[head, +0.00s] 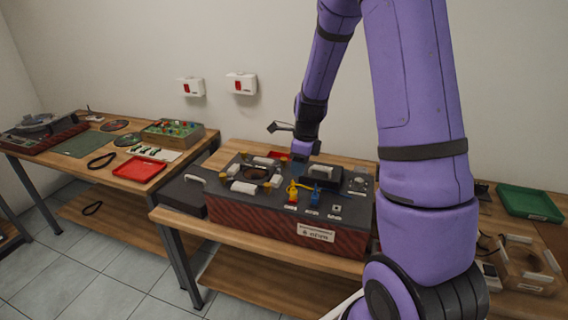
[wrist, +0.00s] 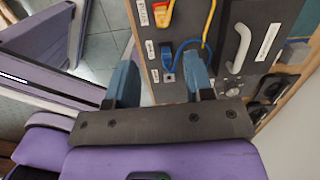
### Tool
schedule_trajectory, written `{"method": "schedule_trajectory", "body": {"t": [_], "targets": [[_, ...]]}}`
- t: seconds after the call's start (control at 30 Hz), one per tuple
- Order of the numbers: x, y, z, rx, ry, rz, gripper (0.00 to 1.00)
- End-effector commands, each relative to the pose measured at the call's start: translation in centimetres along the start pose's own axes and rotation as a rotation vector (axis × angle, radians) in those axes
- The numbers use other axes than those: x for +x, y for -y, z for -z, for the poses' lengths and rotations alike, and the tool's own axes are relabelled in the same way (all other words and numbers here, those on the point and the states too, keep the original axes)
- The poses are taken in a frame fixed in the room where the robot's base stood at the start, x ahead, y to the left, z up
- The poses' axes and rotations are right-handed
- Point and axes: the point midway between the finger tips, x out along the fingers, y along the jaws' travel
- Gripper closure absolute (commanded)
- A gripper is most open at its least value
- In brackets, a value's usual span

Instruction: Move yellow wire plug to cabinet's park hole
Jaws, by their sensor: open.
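The cabinet (head: 250,226) is a dark-topped box with a reddish front on the middle bench. Its top also shows in the wrist view (wrist: 262,45). A yellow and red plug (head: 292,196) with a yellow wire (head: 303,186) sits on its top; it shows at the top edge of the wrist view (wrist: 163,12). A blue plug (wrist: 168,76) with a blue wire is seated beside it. My gripper (wrist: 161,82) is open and empty, its blue fingers either side of the blue plug in the picture. Whether they touch it is unclear. Which fitting is the park hole cannot be told.
A pale handle (wrist: 240,45) and a metal fitting (wrist: 233,86) are on the cabinet top beside the plugs. The left bench carries a red tray (head: 139,169) and a box of coloured parts (head: 172,132). A green tray (head: 527,201) lies at the right.

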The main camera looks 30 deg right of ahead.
Motion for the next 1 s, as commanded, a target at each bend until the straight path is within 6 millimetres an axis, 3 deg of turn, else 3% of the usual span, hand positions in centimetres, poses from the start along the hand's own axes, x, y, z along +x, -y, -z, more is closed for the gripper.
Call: {"method": "schedule_trajectory", "body": {"t": [0.27,0.7,1.0], "targets": [[2.1,0.4,0.3,0.060,-0.007,-0.007,0.52],[8.9,0.3,0.3,0.056,-0.007,-0.008,0.52],[11.5,0.4,0.3,0.056,-0.006,-0.005,0.52]]}}
